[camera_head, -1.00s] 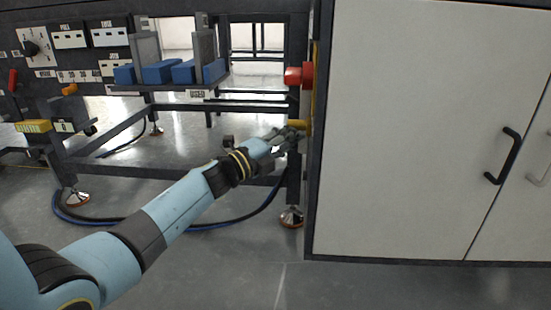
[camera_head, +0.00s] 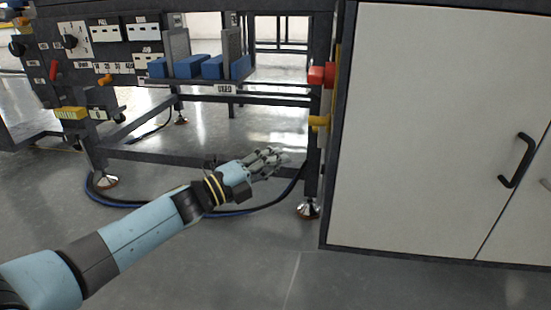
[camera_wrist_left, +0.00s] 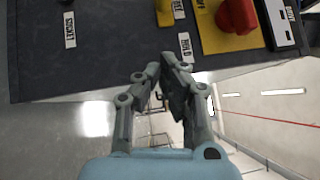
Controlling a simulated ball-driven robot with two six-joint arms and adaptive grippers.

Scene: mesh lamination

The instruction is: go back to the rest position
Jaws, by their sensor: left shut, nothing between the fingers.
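My left gripper (camera_head: 272,160) reaches in from the left in the head view, over the floor in front of the machine frame. The yellow handle also shows near the top of that view (camera_wrist_left: 164,12). My right gripper is not in view.
A red button (camera_head: 322,75) sits on the post above the yellow handle. A large white cabinet (camera_head: 430,130) with a black handle stands at the right. A shelf (camera_head: 200,80) with blue blocks is at the upper left. Dark hoses (camera_head: 130,203) lie on the floor.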

